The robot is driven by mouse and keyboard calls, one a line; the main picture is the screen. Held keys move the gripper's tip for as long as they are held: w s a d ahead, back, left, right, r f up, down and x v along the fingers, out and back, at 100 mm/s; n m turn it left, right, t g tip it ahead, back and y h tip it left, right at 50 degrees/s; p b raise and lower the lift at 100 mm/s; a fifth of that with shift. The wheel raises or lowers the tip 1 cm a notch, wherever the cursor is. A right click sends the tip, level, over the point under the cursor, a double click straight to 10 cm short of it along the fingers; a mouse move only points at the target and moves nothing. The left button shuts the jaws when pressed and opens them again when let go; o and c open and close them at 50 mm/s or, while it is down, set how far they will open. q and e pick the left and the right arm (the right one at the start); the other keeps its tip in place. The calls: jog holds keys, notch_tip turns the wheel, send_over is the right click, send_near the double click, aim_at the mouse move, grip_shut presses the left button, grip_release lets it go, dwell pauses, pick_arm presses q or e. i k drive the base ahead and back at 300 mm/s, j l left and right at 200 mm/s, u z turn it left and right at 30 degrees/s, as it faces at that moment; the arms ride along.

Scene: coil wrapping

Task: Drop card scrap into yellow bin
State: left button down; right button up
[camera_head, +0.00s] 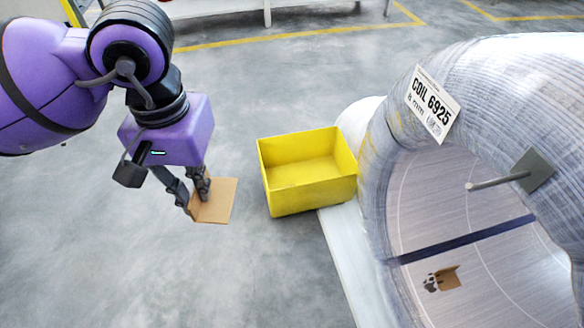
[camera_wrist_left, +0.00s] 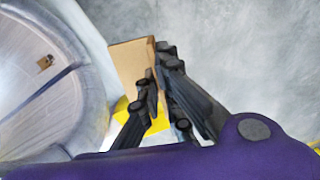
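The card scrap (camera_head: 218,204) is a folded piece of brown cardboard. My left gripper (camera_head: 196,201) is shut on it and holds it to the left of the bin, apart from it. The scrap also shows in the left wrist view (camera_wrist_left: 130,66), between the dark fingers (camera_wrist_left: 157,75). The yellow bin (camera_head: 312,197) is an open rectangular box, and its visible inside is empty. In the left wrist view a little of the yellow bin (camera_wrist_left: 121,110) shows behind the scrap and fingers. My right gripper is not in view.
A large wrapped coil (camera_head: 377,190) with a "COIL 6925" label (camera_head: 433,104) stands right of the bin. A grey plate with a rod (camera_head: 533,170) is at the coil. A small brown card piece (camera_head: 447,279) shows inside the coil's ring. Grey floor is clear below the gripper.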

aim_at(305, 173)
jog(key=i+j, duration=1.3)
jog(key=j, duration=0.25)
jog(key=i+j, duration=0.65)
jog(key=j+z, duration=0.1)
jog(key=z, duration=0.3)
jog(key=i+j+z, duration=0.1)
jog(key=z, duration=0.3)
jog(key=j+z, duration=0.15)
jog(key=z, duration=1.4)
